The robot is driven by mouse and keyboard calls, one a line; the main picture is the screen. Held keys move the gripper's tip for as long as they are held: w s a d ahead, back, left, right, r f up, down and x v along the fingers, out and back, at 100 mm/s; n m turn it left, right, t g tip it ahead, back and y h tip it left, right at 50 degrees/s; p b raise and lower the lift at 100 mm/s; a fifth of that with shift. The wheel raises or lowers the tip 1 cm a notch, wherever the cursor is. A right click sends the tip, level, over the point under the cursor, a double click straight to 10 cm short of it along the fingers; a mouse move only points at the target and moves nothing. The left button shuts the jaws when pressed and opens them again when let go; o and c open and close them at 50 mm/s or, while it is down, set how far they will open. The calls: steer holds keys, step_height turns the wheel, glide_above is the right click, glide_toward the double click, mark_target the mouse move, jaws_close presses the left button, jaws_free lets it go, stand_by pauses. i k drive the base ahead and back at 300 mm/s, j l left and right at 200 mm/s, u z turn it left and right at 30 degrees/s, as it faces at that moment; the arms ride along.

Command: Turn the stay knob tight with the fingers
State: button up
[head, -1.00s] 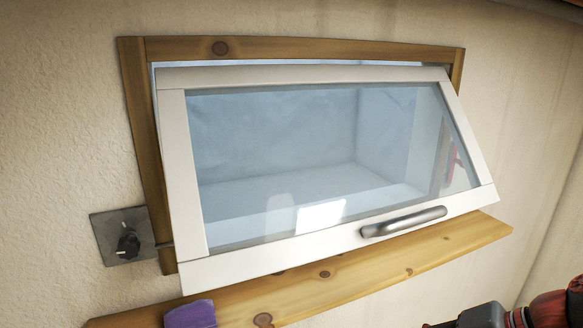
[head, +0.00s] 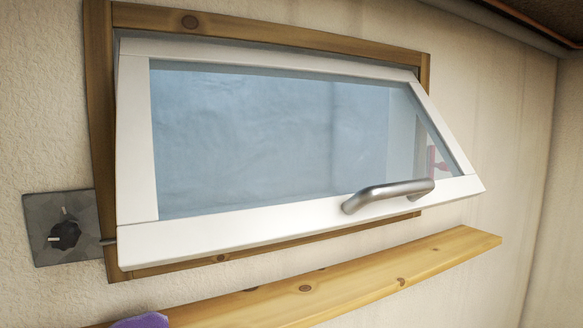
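The stay knob (head: 65,236) is a black knob with a pale pointer line, on a square grey metal plate (head: 42,212) on the wall at the left of the head view. A thin rod runs from the plate's side to the window sash. The white-framed window sash (head: 300,222) is tilted open, its lower edge standing out from the wooden frame (head: 101,120). A silver bar handle (head: 390,193) is on the sash's lower rail. My gripper is not in view.
A wooden shelf (head: 350,283) runs along the wall below the window. A purple object (head: 140,321) sits at its near left end, mostly cut off. The wall around the knob plate is clear.

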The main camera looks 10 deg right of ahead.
mark_target(64, 236)
steer(key=u, duration=1.4)
